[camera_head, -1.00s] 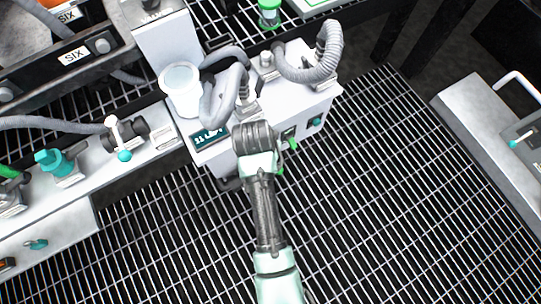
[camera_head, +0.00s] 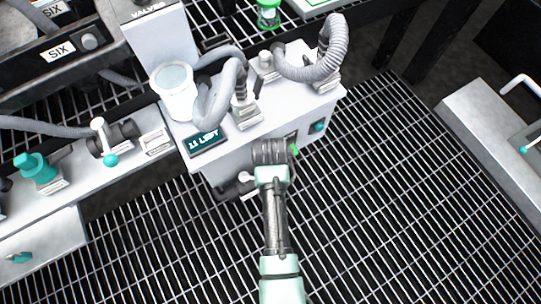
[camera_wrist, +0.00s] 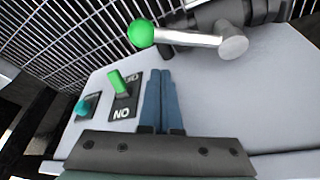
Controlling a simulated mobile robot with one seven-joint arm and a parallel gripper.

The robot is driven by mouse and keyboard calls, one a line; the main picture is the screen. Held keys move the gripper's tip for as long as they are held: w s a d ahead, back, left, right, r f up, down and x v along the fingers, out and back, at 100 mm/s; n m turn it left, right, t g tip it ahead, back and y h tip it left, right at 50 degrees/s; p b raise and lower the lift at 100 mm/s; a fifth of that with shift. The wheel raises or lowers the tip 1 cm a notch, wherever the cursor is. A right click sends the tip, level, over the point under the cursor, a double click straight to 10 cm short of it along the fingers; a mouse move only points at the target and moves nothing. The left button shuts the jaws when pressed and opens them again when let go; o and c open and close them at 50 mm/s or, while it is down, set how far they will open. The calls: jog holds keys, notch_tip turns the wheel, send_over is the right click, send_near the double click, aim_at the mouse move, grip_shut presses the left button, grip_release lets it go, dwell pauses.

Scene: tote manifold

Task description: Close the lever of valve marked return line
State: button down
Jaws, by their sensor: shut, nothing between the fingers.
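In the wrist view a valve lever (camera_wrist: 187,38) has a pale handle and a green ball end. It joins a pale pivot beside a dark pipe (camera_wrist: 262,10) along the white cabinet's face. My gripper (camera_wrist: 161,72) has blue fingers together, empty, over the bare face below the lever and apart from it. In the head view my wrist hides the fingers and most of this lever; part of the dark pipe (camera_head: 226,190) shows at its left. Another valve lever (camera_head: 104,142), white with a teal ball, stands on the left bench. I cannot read which is marked return line.
A green switch (camera_wrist: 119,83) on a black plate and a teal knob (camera_wrist: 86,105) sit left of my fingers. The cabinet (camera_head: 225,155) carries a white cup (camera_head: 173,95), a readout (camera_head: 205,143) and grey hoses (camera_head: 335,45). Grating floor is open at right.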

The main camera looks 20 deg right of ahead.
jog(key=shift+s+a+f, duration=0.1)
jog(key=shift+s+a, duration=0.15)
jog(key=shift+s, duration=0.45)
jog(key=shift+s+a+f, duration=0.1)
jog(key=shift+s+a, duration=0.15)
jog(key=shift+s, duration=0.45)
jog(key=shift+s+r+m+p, duration=0.15)
jog(key=shift+s+m+p, duration=0.2)
jog(key=shift+m+p, duration=0.35)
jog(key=s+a+m+g+h+p, duration=0.2)
jog(key=s+a+m+p, duration=0.2)
jog(key=m+p, duration=0.3)
jog(key=shift+s+a+m, duration=0.2)
jog(key=shift+s+m, duration=0.2)
jog(key=shift+a, duration=0.1)
